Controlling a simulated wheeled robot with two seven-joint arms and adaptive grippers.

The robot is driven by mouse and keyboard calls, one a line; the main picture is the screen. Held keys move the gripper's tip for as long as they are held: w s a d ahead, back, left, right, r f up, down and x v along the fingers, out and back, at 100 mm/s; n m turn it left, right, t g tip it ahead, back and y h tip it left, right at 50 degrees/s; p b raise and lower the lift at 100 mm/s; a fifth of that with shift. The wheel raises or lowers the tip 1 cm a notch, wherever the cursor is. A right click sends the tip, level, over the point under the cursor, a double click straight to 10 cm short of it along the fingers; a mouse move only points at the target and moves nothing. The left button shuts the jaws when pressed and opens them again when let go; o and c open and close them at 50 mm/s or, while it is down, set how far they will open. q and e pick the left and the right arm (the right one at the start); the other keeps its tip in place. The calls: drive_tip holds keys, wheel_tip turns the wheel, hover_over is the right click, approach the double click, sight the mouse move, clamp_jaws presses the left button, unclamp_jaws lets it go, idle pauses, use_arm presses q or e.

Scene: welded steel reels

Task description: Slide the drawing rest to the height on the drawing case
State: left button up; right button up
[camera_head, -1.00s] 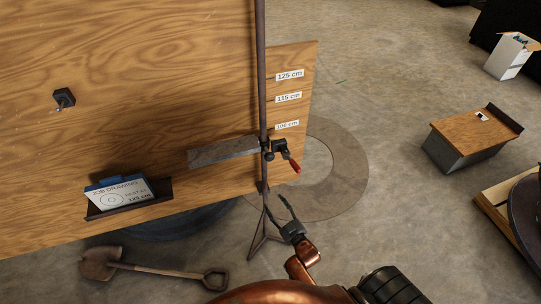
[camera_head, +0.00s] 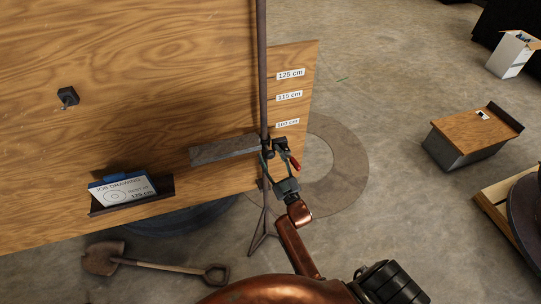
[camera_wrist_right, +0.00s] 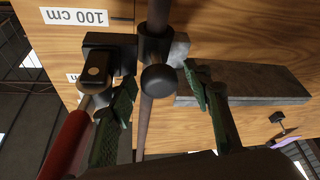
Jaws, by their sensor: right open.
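The drawing rest is a grey flat bar (camera_head: 225,148) on a dark upright pole (camera_head: 262,70), with a clamp and a red lever (camera_head: 295,162) at its right. It sits slightly below the 100 cm label (camera_head: 287,123). The blue drawing case (camera_head: 122,188) stands on a small dark ledge; its card reads JOB DRAWING and 125 cm. My right gripper (camera_head: 277,161) is open just below the clamp. In the right wrist view its fingers (camera_wrist_right: 160,82) stand either side of a round dark knob (camera_wrist_right: 158,79), with the red lever (camera_wrist_right: 63,140) left of them. I cannot tell whether they touch it. My left gripper is out of view.
The wooden board carries 115 cm (camera_head: 289,96) and 125 cm (camera_head: 291,74) labels above. The pole's tripod foot (camera_head: 263,235) stands on the floor. A shovel (camera_head: 155,265) lies at lower left. A wood-topped box (camera_head: 470,138) stands at right, with clear floor between.

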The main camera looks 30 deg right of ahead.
drive_tip(key=shift+c, duration=0.6)
clamp_jaws()
drive_tip(key=shift+r, duration=0.1)
